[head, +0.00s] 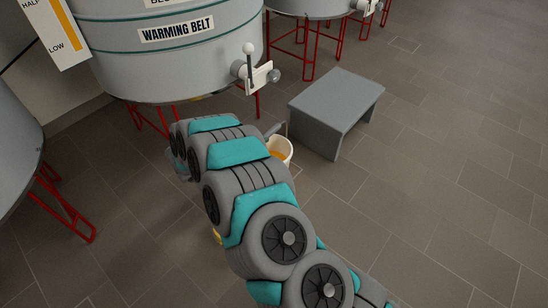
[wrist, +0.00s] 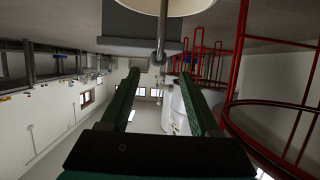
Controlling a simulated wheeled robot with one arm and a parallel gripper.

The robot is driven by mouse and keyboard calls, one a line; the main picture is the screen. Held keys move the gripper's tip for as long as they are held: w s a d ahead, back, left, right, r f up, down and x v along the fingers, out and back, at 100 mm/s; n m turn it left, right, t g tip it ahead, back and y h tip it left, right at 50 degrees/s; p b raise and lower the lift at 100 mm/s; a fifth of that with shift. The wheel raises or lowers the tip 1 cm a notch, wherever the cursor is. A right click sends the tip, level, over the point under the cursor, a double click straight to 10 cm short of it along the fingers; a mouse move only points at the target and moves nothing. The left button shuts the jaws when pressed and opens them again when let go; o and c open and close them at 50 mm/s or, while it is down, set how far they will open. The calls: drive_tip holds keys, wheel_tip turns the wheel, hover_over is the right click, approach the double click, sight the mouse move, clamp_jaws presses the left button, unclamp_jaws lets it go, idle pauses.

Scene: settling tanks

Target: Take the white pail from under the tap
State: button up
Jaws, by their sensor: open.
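The white pail (head: 283,147) stands on the floor in the head view, partly hidden behind my arm, with orange-yellow contents. The tap (head: 250,74), with a white-knobbed lever, is on the tank above and left of it. My gripper is hidden behind my arm in the head view. In the wrist view my gripper (wrist: 160,76) is open, its two green fingers apart. A cream-white rounded part of the pail (wrist: 160,5) shows at the top edge. A grey bar, perhaps its handle (wrist: 162,35), reaches toward the gap between the fingertips. I cannot tell if it touches them.
The warming belt tank (head: 165,60) stands on red legs (head: 150,118). A grey step stool (head: 335,105) is right of the pail. Another tank (head: 15,155) is at the left edge. Red frames (wrist: 235,70) fill the wrist view's right side. The floor at right is free.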

sight(269, 133)
drive_tip(key=x, duration=0.2)
drive_tip(key=shift+w+d+f, duration=0.15)
drive_tip(key=shift+d, duration=0.3)
drive_tip(key=shift+b+x, duration=0.4)
drive_tip(key=shift+x, duration=2.4)
drive_tip(key=shift+a, duration=0.1)
clamp_jaws()
